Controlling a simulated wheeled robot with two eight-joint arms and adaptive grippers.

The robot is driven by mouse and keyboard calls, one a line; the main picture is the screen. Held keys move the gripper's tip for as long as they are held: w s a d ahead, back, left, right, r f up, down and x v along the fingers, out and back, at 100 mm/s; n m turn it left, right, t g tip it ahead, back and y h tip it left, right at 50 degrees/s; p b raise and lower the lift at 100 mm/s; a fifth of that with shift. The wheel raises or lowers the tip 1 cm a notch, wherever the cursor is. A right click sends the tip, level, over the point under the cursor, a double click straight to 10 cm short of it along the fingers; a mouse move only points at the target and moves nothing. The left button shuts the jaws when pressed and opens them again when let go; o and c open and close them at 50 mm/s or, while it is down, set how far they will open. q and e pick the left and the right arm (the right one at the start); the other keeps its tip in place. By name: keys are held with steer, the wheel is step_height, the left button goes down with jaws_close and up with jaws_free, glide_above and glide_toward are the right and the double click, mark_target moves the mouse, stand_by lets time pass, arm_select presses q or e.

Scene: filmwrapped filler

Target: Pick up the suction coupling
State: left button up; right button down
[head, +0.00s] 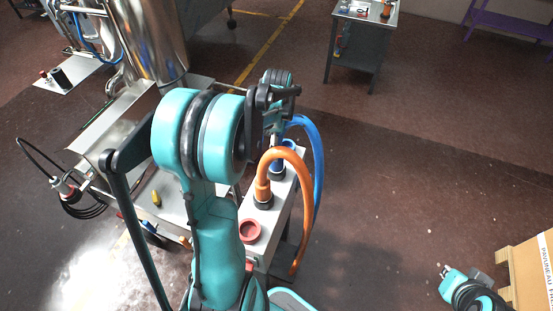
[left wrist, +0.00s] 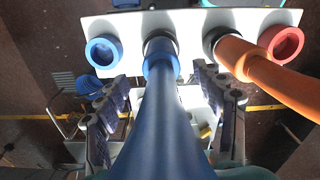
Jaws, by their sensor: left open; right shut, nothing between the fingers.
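Two hose couplings sit on a pale panel (head: 237,249): a blue one (head: 277,169) and an orange one (head: 263,195); I cannot tell which is the suction coupling. In the left wrist view the blue coupling (left wrist: 160,58) and orange coupling (left wrist: 234,58) stand side by side in dark collars. My left gripper (left wrist: 162,105) is open, its fingers on either side of the blue hose; contact is unclear. In the head view my left arm partly hides that gripper (head: 272,125). My right gripper (head: 447,272) is at lower right, shut and empty, far from the couplings.
An empty red ring (head: 250,231) and an empty blue ring (left wrist: 103,52) flank the couplings. The orange hose (head: 297,170) and blue hose (head: 319,160) loop down the right side. A cardboard box (head: 525,270) stands at far right. Open floor lies between.

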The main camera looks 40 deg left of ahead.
arm_select(q)
step_height(320, 180, down, 7)
steer(key=shift+s+f+b, duration=0.1)
steer(key=shift+f+b, duration=0.1)
steer(key=shift+b, duration=0.8)
jaws_close()
